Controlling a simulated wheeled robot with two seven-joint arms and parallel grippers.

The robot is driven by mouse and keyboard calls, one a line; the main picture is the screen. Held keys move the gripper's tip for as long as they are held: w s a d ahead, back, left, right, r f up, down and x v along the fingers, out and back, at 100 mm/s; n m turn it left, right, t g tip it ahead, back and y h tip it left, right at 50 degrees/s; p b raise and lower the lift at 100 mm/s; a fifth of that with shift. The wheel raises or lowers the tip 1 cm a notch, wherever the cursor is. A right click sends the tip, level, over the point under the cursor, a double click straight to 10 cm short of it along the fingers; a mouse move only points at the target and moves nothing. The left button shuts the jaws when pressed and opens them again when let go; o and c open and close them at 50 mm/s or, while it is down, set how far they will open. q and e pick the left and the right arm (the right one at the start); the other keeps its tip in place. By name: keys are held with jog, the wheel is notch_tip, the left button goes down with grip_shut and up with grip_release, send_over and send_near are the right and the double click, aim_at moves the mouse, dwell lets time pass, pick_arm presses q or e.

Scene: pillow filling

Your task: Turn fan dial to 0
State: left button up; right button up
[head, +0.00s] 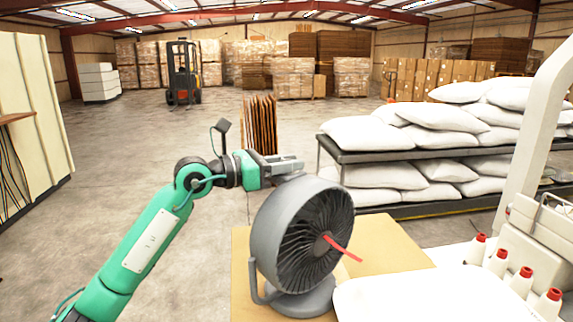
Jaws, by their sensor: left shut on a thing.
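A round grey fan (301,236) stands on a light brown board or tabletop in the head view, front middle, its face turned toward the right. A red ribbon (342,248) sticks out from its centre toward the right. My left gripper (296,167) is at the top rear of the fan, with its fingers shut on a part there. The held part is mostly hidden by the fingers and the fan housing, so I cannot make out the dial or its setting. My right gripper is not in view.
A white surface (400,298) with several red-capped white thread cones (498,262) and a white machine (545,225) are at right. A rack of white pillows (385,135) stands behind. Open floor (130,150) lies to the left, with a forklift (183,75) farther back.

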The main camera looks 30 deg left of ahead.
pick_arm(q)
jog(key=shift+n+t+y, duration=0.8)
jog(key=shift+n+y, duration=0.1)
jog(key=shift+y, duration=0.3)
jog(key=shift+n+t+y, duration=0.5)
jog(key=shift+n+y, duration=0.1)
jog(key=shift+y, duration=0.2)
jog(key=shift+n+y, duration=0.3)
jog(key=shift+y, duration=0.1)
jog(key=o, duration=1)
jog(key=shift+c, duration=0.2)
jog(key=shift+s, duration=0.1)
